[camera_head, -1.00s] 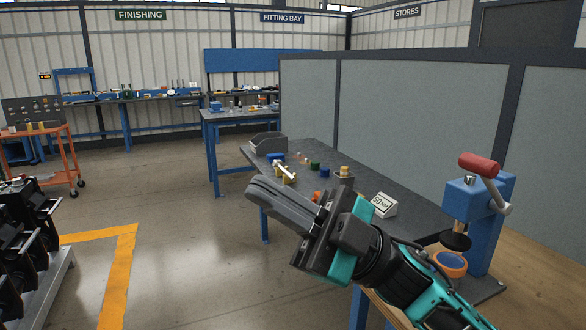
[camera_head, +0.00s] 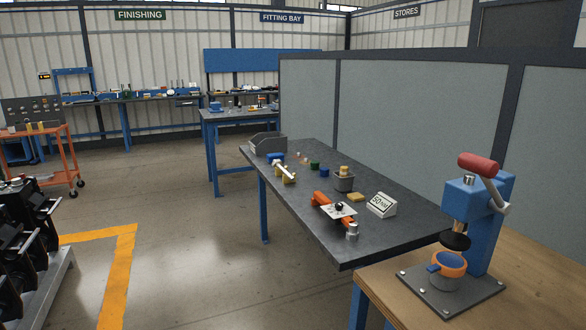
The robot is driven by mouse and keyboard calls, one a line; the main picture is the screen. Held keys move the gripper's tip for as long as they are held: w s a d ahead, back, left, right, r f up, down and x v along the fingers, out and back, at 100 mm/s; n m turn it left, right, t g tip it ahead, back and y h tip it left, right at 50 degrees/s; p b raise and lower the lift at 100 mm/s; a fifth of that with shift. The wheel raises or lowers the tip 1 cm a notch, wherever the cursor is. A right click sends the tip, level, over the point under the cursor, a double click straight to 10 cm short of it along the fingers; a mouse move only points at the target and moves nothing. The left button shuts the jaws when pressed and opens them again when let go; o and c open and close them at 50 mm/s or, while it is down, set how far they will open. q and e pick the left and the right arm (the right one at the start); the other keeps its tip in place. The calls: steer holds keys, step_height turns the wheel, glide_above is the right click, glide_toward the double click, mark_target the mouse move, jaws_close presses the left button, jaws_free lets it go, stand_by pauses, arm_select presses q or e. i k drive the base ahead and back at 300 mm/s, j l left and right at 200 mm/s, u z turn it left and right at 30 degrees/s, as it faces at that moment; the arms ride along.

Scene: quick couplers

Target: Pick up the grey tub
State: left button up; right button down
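A small grey tub (camera_head: 344,184) stands on the dark table, right of its middle, with a yellow piece (camera_head: 344,170) in or on top of it. A larger grey open bin (camera_head: 268,145) stands at the table's far left end. A grey round body (camera_head: 446,282) with an orange ring (camera_head: 450,262) and blue inside sits on the press plate at the lower right. Which of these is the task's tub I cannot tell for certain. Neither of my grippers is in view.
The dark table (camera_head: 300,212) also bears an orange clamp-like tool with a white plate (camera_head: 339,210), a white "50" block (camera_head: 382,205), and several small coloured parts. A blue press (camera_head: 470,215) with a red handle stands on the wooden bench (camera_head: 400,310).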

mark_target(442, 283)
steer(key=i+z, duration=0.1)
steer(key=z, duration=0.3)
steer(key=j+z, duration=0.1)
steer(key=z, duration=0.25)
steer(key=i+j+z, duration=0.1)
steer(key=z, duration=0.3)
steer(key=j+z, duration=0.15)
steer(key=z, duration=0.25)
steer(key=i+j+z, duration=0.1)
steer(key=j+z, duration=0.45)
steer(key=j, duration=0.3)
steer(key=j+z, duration=0.2)
steer(key=j, duration=0.75)
steer(key=i, duration=0.05)
